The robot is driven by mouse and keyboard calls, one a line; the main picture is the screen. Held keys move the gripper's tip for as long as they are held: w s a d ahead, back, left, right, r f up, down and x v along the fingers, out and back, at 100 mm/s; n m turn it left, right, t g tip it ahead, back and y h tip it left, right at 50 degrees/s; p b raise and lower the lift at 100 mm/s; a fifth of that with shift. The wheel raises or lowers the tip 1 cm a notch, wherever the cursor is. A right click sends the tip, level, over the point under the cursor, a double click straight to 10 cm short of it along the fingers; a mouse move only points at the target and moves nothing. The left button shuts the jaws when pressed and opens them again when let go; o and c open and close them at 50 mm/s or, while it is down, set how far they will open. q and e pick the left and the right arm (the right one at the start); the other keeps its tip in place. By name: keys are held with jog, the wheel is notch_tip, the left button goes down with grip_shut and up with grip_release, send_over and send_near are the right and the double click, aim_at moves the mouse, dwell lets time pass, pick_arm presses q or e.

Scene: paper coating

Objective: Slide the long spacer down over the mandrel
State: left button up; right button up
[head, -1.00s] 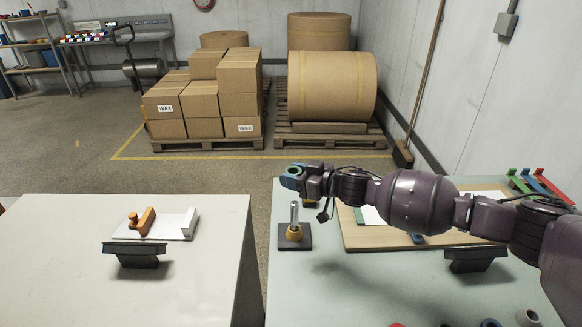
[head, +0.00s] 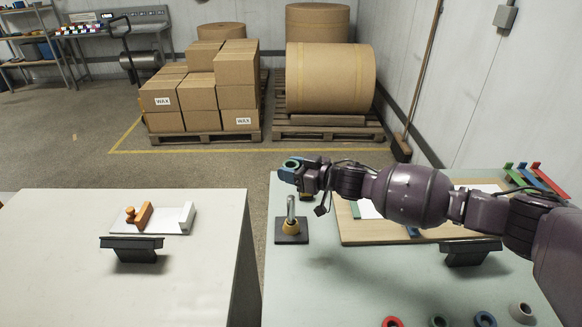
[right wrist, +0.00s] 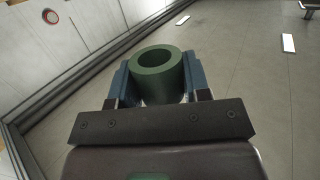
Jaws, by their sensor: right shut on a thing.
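The mandrel (head: 290,207) is an upright silver post on a dark square base, with an orange-yellow ring low around it. My right gripper (head: 290,168) is shut on the long spacer, a thick dark green tube (right wrist: 160,62) that stands between the blue fingers in the right wrist view. The spacer is in the air, apart from the mandrel and above its top in the head view. Its bore faces up. How well it lines up with the post cannot be told. My left gripper is out of view.
A wooden board (head: 375,232) lies under my right arm. Several loose rings, among them a red one (head: 392,322) and a blue one (head: 485,319), lie near the front edge. A second table (head: 60,265) with an orange-handled tool stands at left.

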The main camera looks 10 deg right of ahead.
aim_at(292, 198)
notch_tip(292, 198, down, 2)
jog(key=shift+f+b, duration=0.25)
jog(key=shift+b, duration=0.3)
jog(key=shift+f+b, duration=0.55)
jog(key=shift+f, duration=0.4)
jog(key=shift+f+b, duration=0.3)
jog(key=shift+f, duration=0.3)
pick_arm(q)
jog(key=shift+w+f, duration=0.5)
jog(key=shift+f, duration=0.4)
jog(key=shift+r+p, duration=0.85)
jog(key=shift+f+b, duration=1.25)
pick_arm(e)
jog(key=shift+f, duration=2.1)
jog(key=o, duration=1)
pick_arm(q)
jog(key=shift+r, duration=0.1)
pick_arm(e)
jog(key=shift+d, duration=0.15)
